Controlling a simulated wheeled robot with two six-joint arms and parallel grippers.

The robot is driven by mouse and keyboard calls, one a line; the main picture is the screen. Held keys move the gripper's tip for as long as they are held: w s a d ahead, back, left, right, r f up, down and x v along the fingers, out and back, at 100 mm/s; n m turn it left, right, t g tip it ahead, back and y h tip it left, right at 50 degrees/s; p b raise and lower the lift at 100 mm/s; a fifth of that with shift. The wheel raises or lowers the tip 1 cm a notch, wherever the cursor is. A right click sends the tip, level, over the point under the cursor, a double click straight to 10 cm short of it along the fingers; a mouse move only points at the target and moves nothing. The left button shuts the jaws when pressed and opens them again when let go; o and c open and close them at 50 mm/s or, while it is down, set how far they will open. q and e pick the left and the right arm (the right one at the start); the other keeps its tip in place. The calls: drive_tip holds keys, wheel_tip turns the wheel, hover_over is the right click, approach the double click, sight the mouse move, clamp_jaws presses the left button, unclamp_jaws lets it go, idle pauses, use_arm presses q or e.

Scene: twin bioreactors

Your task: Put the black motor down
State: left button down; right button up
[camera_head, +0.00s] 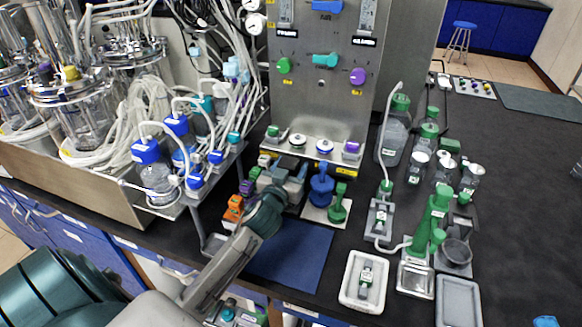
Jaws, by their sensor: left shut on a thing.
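My left arm comes in from the lower left, and its dark teal wrist is over the bench below the steel panel. My left gripper (286,183) is grey and shut, just left of the blue motor-like piece (321,187). What it grips is the black motor, but the gripper and wrist hide nearly all of it. I cannot tell whether it touches the bench. My right gripper is not in view.
A green piece (339,206) stands on a white pad beside the blue one. An orange block (234,208) lies left of my wrist. A dark blue mat (290,252) is clear. Green-capped bottles (394,135) and a white tray (350,284) stand to the right.

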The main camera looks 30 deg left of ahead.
use_arm(q)
drive_tip(key=shift+r, duration=0.2)
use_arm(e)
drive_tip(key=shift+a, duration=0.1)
use_arm(q)
drive_tip(key=shift+f, duration=0.15)
drive_tip(key=c, duration=0.7)
unclamp_jaws()
drive_tip(key=shift+o, duration=0.9)
drive_tip(key=shift+s+d, duration=0.1)
drive_tip(key=shift+s, duration=0.15)
drive_tip(key=b+v, duration=0.3)
drive_tip(key=v, duration=0.8)
drive_tip(key=shift+s, duration=0.3)
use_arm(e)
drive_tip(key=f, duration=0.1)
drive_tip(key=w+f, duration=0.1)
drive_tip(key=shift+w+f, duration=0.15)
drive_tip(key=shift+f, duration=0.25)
